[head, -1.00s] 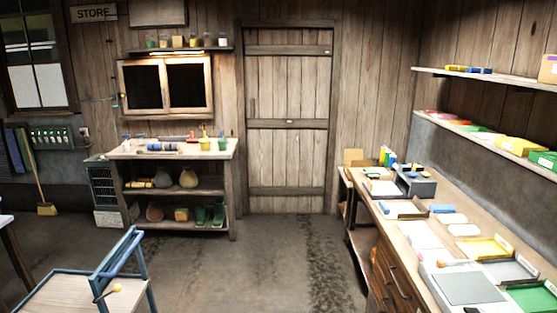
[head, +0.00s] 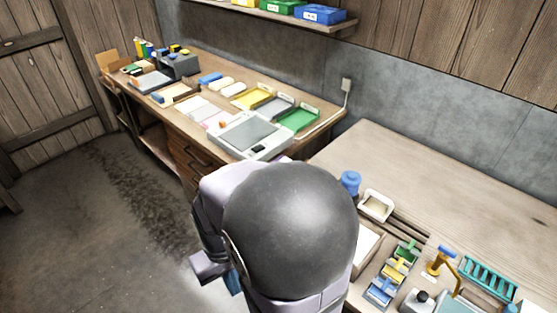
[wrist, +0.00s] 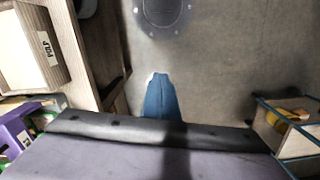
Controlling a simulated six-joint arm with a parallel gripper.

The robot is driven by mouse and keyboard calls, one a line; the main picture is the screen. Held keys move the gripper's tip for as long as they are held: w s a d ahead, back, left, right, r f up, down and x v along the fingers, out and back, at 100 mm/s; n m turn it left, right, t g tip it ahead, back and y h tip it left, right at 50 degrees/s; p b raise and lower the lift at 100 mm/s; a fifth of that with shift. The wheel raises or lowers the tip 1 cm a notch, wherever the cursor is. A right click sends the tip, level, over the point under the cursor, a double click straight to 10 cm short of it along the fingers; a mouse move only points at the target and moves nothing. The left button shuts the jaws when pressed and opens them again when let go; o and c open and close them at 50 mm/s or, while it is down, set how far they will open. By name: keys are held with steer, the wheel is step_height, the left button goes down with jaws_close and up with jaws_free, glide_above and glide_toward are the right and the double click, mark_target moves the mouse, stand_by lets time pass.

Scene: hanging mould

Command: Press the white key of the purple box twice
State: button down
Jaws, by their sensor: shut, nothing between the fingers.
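In the wrist view, a purple object (wrist: 14,132) with white and green parts is cut off at the left edge. I cannot tell whether it is the purple box, and no white key can be made out. No purple box shows in the head view. My gripper (wrist: 159,77) has blue fingers, shut and empty, over the bare grey floor. In the head view only a bit of the blue gripper (head: 233,283) shows, beside and below my large arm links, which hide the rest.
A wooden bench (head: 450,160) stands right of my arm, with small coloured trays, a blue jar (head: 350,183) and a teal rack (head: 488,278). Another bench behind holds a grey scale-like device (head: 250,135) and coloured trays. A box labelled PULP (wrist: 45,45) is at upper left in the wrist view.

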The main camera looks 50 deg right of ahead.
steer(key=s+d+f+m+b, duration=0.2)
steer(key=d+f, duration=0.2)
steer(key=w+d+f+m+t+b, duration=0.1)
steer(key=w+d+m+t+b, duration=0.2)
steer(key=d, duration=0.8)
steer(key=w+d+f+m+b, duration=0.15)
steer(key=w+d+m, duration=0.35)
steer(key=d, duration=0.7)
steer(key=w+d+r+t+h, duration=0.2)
steer(key=w+d+r, duration=0.4)
steer(key=r, duration=0.3)
steer(key=w+d+r+m+t+h+b, duration=0.1)
steer(key=w+d+r+t+h, duration=0.1)
steer(key=w+d+r+t, duration=0.2)
steer(key=w+d+r, duration=0.3)
steer(key=r, duration=0.2)
steer(key=shift+w+d+r, duration=0.25)
steer(key=shift+w, duration=0.15)
steer(key=shift+f, duration=0.2)
step_height(320, 180, down, 9)
steer(key=b, duration=0.7)
steer(key=shift+r, duration=0.2)
